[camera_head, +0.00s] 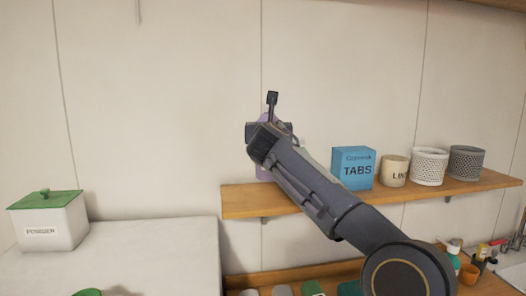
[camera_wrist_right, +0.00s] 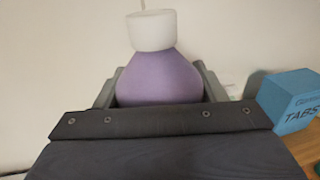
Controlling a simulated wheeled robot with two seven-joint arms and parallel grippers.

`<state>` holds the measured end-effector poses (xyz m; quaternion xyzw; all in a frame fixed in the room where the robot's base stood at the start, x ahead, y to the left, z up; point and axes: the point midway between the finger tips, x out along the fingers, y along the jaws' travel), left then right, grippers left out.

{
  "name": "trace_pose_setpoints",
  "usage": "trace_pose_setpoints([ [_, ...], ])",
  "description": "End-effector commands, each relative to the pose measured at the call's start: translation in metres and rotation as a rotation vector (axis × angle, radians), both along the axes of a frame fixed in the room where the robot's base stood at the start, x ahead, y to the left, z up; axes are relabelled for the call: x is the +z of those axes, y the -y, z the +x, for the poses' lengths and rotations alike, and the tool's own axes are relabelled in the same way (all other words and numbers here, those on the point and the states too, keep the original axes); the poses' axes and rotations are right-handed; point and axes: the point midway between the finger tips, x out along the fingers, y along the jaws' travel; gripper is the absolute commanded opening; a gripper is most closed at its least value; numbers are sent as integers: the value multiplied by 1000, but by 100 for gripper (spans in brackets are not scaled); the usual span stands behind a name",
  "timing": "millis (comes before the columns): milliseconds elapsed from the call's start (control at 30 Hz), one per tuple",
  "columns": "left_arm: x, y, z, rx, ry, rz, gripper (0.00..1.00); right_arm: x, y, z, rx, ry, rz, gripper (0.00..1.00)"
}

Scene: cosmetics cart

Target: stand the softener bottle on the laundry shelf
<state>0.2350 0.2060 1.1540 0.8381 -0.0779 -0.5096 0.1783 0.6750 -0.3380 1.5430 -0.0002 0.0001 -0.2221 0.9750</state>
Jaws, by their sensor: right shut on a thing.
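The softener bottle is purple with a white cap. In the right wrist view the bottle (camera_wrist_right: 160,78) sits upright between the two fingers of my right gripper (camera_wrist_right: 158,92), which is shut on it. In the head view my right gripper (camera_head: 266,128) and forearm cover most of the bottle; a purple strip (camera_head: 263,174) shows at its lower left. The wooden laundry shelf (camera_head: 240,203) runs along the wall, and the bottle is at its left end. I cannot tell whether its base touches the board. My left gripper is not in view.
On the shelf, right of the bottle, stand a blue TABS box (camera_head: 353,169), a cream pot (camera_head: 394,171), a white perforated basket (camera_head: 429,167) and a grey one (camera_head: 466,163). A white POWDER box with green lid (camera_head: 50,226) stands on a white surface at left.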

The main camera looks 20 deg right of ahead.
Motion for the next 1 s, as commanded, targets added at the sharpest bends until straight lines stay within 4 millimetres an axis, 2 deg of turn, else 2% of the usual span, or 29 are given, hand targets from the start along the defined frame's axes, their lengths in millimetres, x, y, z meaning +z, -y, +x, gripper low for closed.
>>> trace_pose_setpoints([
  [33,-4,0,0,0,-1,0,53,-13,-1,8,-1,-3,-2,8],
  [100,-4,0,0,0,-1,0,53,-22,-2,16,-1,-1,-2,8],
  [400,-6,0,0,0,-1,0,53,-46,-6,35,-1,0,-1,8],
  [600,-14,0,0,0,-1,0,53,-72,-5,35,-2,0,0,8],
  [1000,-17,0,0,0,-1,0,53,-77,-6,34,-1,2,-1,8],
])
